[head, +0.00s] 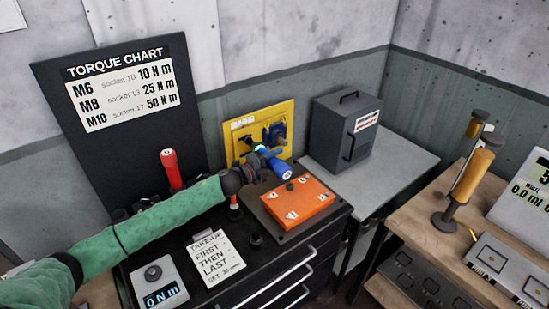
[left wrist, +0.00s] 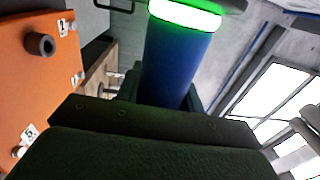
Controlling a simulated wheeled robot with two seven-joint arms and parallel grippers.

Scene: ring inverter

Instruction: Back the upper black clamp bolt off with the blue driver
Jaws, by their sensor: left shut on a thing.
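The blue driver (head: 283,169) is in my left gripper (head: 257,166), over the far side of the orange block. Its blue body also fills the upper middle of the left wrist view (left wrist: 175,65), with a lit green ring (left wrist: 185,14) around it. The gripper is shut on the driver's body; its dark jaw crosses the wrist view. The orange block (head: 312,201) has numbered white tags and one dark round stud (left wrist: 40,44) on top. I cannot tell whether this stud is the upper black clamp bolt. The driver's tip is not visible. My right gripper is not in view.
A yellow board (head: 240,110) with blue tools stands behind the driver. A red driver (head: 171,170) stands upright at left. A torque display (head: 158,281) and a take-up card (head: 215,260) lie on the black cabinet. A grey case (head: 335,128) stands at right.

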